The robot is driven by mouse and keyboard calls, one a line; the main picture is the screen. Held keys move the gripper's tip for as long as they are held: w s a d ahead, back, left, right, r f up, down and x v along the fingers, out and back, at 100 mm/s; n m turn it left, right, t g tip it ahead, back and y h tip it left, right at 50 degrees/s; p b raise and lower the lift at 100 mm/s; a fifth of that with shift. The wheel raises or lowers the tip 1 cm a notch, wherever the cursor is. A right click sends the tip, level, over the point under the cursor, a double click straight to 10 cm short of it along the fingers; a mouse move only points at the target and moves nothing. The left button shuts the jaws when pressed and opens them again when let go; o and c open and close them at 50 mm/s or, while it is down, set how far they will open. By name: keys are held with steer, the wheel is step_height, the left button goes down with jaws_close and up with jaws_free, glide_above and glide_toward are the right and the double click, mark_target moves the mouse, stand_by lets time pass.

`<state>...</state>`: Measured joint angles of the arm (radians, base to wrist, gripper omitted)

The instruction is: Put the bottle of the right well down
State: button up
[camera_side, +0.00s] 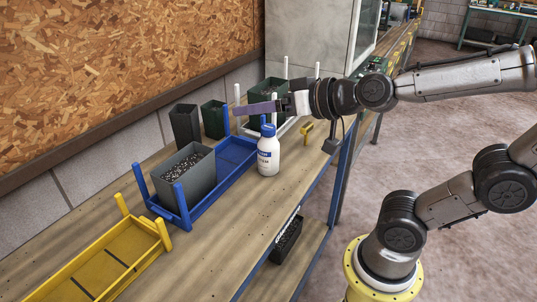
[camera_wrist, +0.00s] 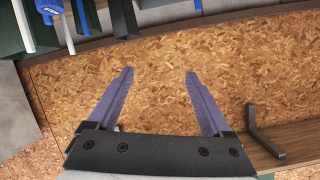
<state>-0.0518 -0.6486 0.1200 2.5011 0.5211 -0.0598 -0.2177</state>
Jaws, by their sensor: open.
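The white bottle (camera_side: 268,157) with a blue cap and blue label stands upright on the bench. It is just in front of the right end of the blue rack (camera_side: 210,193). The right well of the blue rack (camera_side: 236,150) looks empty. A grey bin of dark grains (camera_side: 187,173) fills its left well. My gripper (camera_side: 238,109) is above and behind the bottle, level and pointing left, apart from it. In the wrist view my gripper (camera_wrist: 159,72) has its purple fingers spread with nothing between them.
A yellow rack (camera_side: 105,262) lies empty at the front left. A white rack with a green bin (camera_side: 268,92) stands behind the bottle. Dark green bins (camera_side: 185,124) stand near the wall. A yellow object (camera_side: 306,131) lies right of the bottle.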

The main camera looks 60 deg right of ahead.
mark_target(271, 133)
steer(key=w+d+f+m+h, duration=0.3)
steer(key=d+f+m+h, duration=0.1)
steer(key=d+m+h, duration=0.3)
step_height(271, 133, down, 9)
steer(key=s+d+n+g+h, duration=0.1)
steer(key=s+d+g+h, duration=0.2)
steer(key=g+h, duration=0.1)
steer(key=x, duration=0.8)
steer(key=shift+w+a, duration=0.25)
steer(key=shift+a+f+x, duration=0.15)
steer(key=shift+x, duration=1.25)
steer(key=shift+a+f+x, duration=0.1)
steer(key=shift+f+x, duration=0.05)
steer(key=shift+x, duration=1.2)
steer(key=shift+w, duration=0.1)
jaws_close()
